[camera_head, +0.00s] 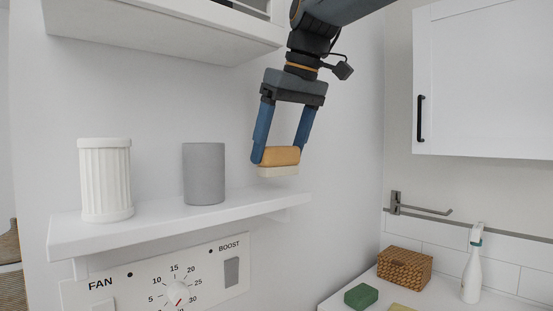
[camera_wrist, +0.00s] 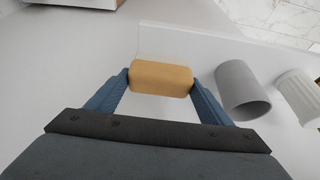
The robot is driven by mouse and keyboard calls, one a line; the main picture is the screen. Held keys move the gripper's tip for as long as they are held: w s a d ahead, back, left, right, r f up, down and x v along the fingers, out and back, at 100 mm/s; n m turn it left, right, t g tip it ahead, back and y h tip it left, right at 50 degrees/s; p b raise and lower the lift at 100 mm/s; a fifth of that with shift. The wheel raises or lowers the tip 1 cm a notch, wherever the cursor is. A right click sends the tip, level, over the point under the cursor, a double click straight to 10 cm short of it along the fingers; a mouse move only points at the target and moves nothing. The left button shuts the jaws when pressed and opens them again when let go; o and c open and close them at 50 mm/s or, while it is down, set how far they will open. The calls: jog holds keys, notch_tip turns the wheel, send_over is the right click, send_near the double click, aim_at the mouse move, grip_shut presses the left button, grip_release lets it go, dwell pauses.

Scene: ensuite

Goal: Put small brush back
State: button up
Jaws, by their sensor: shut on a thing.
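The small brush (camera_head: 280,157) has a tan wooden back and pale bristles on its underside. My gripper (camera_head: 278,158) is shut on its two ends and holds it level, bristles down.
A grey cup (camera_head: 204,174) stands on the shelf left of the brush, and a white ribbed jar (camera_head: 105,180) is farther left. Below right, a counter holds a woven box (camera_head: 405,266), a green sponge (camera_head: 361,296) and a spray bottle (camera_head: 472,270).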

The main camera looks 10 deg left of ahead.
aim_at(276, 163)
jog(key=shift+w+a, duration=0.4)
jog(key=shift+a, duration=0.15)
notch_tip(276, 163, down, 2)
jog(key=shift+s+d+f+p, duration=0.1)
jog(key=shift+p, duration=0.45)
jog(key=shift+f+p, duration=0.3)
jog(key=shift+f, duration=0.2)
jog(key=o, duration=0.9)
jog(key=shift+o, duration=0.2)
jog(key=shift+f+b, duration=0.2)
jog(key=shift+b, duration=0.1)
jog(key=shift+r, duration=0.1)
jog(key=b+v, duration=0.1)
jog(key=v, duration=0.3)
jog(key=shift+d+r, duration=0.1)
jog(key=shift+r, duration=0.3)
jog(key=s+d+b, duration=0.3)
jog(key=s+d, duration=0.5)
jog(key=d, duration=0.1)
jog(key=shift+s+b, duration=0.15)
jog(key=shift+b, duration=0.25)
